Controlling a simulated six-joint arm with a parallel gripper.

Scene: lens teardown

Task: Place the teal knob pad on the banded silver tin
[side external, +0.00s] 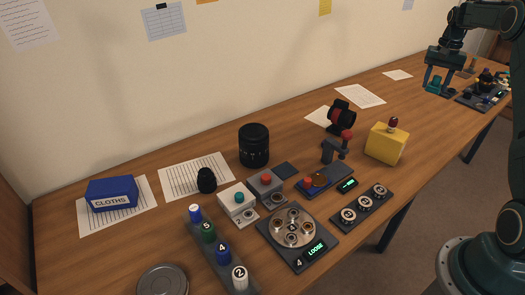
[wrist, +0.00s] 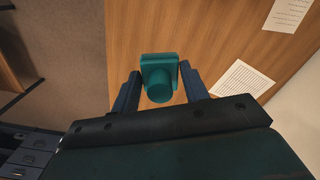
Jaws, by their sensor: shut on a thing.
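My gripper (side external: 438,90) is at the far right end of the bench in the side view, raised above the surface. It is shut on the teal knob pad (side external: 434,84). In the wrist view my gripper (wrist: 159,82) has one finger on each side of the pad (wrist: 159,66), a square teal block with a round knob facing the camera. A round silver tin (side external: 162,281) stands at the front left of the bench in the side view, far from my gripper. The picture's bottom edge cuts it off, and I cannot make out its bands.
A dark device (side external: 484,95) is close to my gripper's right.

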